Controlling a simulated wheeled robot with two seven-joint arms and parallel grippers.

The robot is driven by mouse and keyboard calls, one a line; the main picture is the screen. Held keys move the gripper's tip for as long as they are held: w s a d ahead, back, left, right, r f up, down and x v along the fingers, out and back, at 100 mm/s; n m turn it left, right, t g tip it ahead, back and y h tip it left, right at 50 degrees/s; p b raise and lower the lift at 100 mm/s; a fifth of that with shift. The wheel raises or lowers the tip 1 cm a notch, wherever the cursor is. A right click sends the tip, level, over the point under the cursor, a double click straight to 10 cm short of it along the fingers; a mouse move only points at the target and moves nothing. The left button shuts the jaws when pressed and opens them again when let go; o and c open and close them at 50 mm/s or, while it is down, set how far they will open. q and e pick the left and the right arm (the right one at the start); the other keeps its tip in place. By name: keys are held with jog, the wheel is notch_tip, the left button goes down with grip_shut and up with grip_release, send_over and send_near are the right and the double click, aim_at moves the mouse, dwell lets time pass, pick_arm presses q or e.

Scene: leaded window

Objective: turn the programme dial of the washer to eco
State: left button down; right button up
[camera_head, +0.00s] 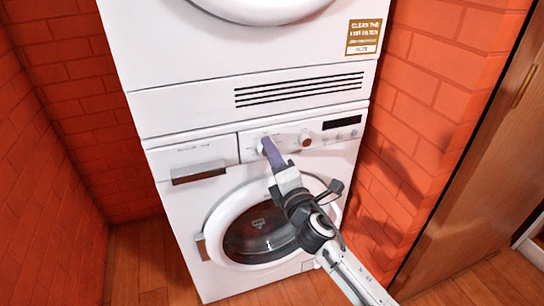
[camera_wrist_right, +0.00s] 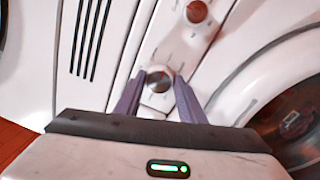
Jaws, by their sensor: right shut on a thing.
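The washer (camera_head: 178,225) is the lower white machine of a stack, with its control panel above the round door. The programme dial (camera_wrist_right: 158,78) is a silver round knob with marks around it, seen in the right wrist view. In the head view my gripper mostly hides it. My right gripper (camera_head: 268,148) reaches the panel from the lower right, its purple fingers on either side of the dial and shut on it. The marks are too small to read, so the dial's setting cannot be told. My left gripper is not in view.
A reddish-brown knob (camera_head: 305,140) sits right of the dial, with a dark display (camera_head: 342,122) and small buttons beyond it. The drawer handle (camera_head: 199,172) is to the left. The round door (camera_head: 222,222) is below. Brick walls flank the stack closely.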

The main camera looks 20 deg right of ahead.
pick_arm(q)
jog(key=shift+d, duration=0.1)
pick_arm(e)
jog(key=shift+m, duration=0.5)
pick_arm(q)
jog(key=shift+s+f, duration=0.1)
pick_arm(e)
jog(key=o, duration=1)
jog(key=shift+o, duration=0.2)
jog(key=shift+s, duration=0.1)
jog(key=s, duration=1)
jog(key=shift+f, duration=0.35)
jog(key=shift+d, duration=0.1)
